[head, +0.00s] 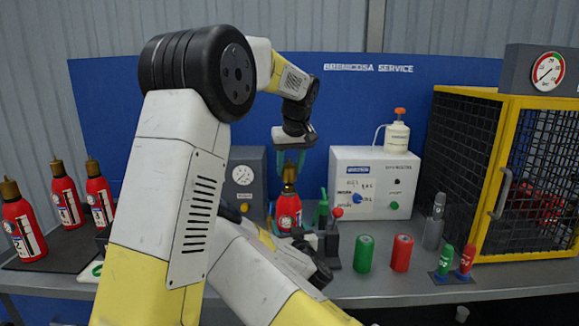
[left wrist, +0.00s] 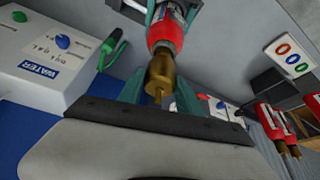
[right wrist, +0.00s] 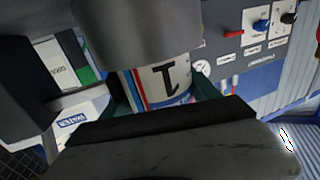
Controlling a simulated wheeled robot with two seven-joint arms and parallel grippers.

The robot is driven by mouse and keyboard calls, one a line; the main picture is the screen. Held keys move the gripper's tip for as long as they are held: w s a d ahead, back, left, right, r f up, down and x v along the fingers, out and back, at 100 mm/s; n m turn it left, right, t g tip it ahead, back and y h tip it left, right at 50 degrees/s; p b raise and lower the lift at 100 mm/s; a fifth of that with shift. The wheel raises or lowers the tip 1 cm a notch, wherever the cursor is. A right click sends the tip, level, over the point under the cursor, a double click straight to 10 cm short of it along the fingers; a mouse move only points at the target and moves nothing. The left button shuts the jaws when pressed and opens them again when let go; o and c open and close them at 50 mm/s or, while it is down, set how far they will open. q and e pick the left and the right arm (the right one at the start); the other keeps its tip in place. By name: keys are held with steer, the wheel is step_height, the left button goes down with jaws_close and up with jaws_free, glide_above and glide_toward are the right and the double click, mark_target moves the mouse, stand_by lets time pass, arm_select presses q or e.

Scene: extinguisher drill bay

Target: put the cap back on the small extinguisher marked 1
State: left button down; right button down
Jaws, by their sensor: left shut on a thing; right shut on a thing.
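The small red extinguisher (head: 289,208) stands upright mid-bench, partly hidden by my arm. Its white label (right wrist: 165,82) shows a black 1 in the right wrist view. The brass cap (head: 289,174) is at its top, in line with the neck; it also shows in the left wrist view (left wrist: 160,72). I cannot tell whether the cap is fully seated. My left gripper (head: 290,158) points down from above, shut on the cap. My right gripper (right wrist: 163,95) is shut on the extinguisher's body around the label. In the head view it is mostly hidden.
Several red extinguishers with brass caps stand on a dark mat (head: 50,252) at left. A white box (head: 375,170), green cylinder (head: 364,253), red cylinder (head: 401,252) and grey bottle (head: 434,228) stand to the right. A yellow-framed cage (head: 490,120) closes the right side. The bench front is partly clear.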

arm_select(q)
steer(key=shift+f, duration=0.85)
steer(key=shift+f, duration=0.55)
steer(key=c, duration=0.8)
jaws_free()
steer(key=shift+r, duration=2.25)
